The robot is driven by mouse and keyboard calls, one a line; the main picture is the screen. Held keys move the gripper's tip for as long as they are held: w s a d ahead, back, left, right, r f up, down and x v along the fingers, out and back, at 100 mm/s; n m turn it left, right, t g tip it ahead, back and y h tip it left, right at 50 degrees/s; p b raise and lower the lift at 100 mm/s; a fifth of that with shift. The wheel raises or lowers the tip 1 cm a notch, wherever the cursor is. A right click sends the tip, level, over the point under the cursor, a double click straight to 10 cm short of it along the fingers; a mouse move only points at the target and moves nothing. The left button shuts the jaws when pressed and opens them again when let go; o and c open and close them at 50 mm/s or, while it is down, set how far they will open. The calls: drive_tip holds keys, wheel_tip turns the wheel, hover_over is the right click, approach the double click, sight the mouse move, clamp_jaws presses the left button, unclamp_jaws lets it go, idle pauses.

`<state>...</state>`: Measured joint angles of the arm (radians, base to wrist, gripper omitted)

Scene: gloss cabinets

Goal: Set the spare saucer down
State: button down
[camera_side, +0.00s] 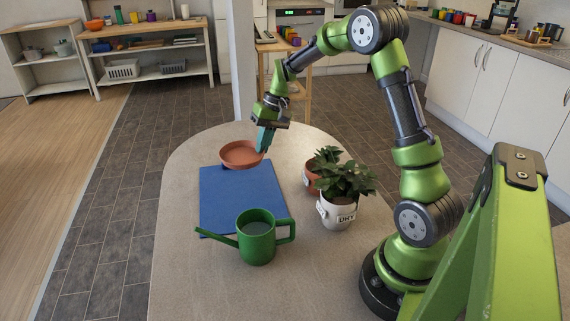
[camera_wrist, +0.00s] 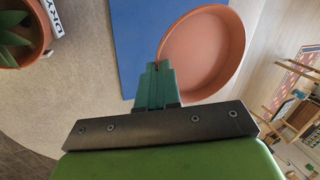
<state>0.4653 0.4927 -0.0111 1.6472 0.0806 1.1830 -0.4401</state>
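The spare saucer (camera_side: 241,154) is a round terracotta dish, over the far edge of the blue mat (camera_side: 232,195). My gripper (camera_side: 264,146) is at the saucer's right rim in the side view, pointing down. In the wrist view the teal fingers (camera_wrist: 157,78) are close together on the rim of the saucer (camera_wrist: 203,55). The saucer looks about level and empty. It overlaps the mat (camera_wrist: 138,40) in the wrist view. I cannot tell whether its underside touches the mat or hangs just above it.
A green watering can (camera_side: 257,238) stands at the mat's near edge. A plant in a white pot labelled DRY (camera_side: 337,213) and a plant in a terracotta pot (camera_side: 312,182) stand right of the mat. The tabletop left of the can is clear.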

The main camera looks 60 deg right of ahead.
sight(254, 158)
drive_tip(key=a, duration=0.1)
drive_tip(key=a+n, duration=0.1)
drive_tip(key=a, duration=0.1)
drive_tip(key=shift+w+f+n, duration=0.1)
drive_tip(key=shift+f+n, duration=0.1)
drive_tip(key=shift+n, duration=0.1)
drive_tip(key=shift+g, duration=0.3)
wheel_tip(254, 158, down, 6)
drive_tip(key=shift+d+r, duration=0.1)
drive_tip(key=shift+r, duration=0.15)
drive_tip(key=shift+f, duration=2.1)
drive_tip(key=shift+f, duration=0.15)
drive_tip(key=c, duration=1.3)
unclamp_jaws()
drive_tip(key=shift+c, duration=0.2)
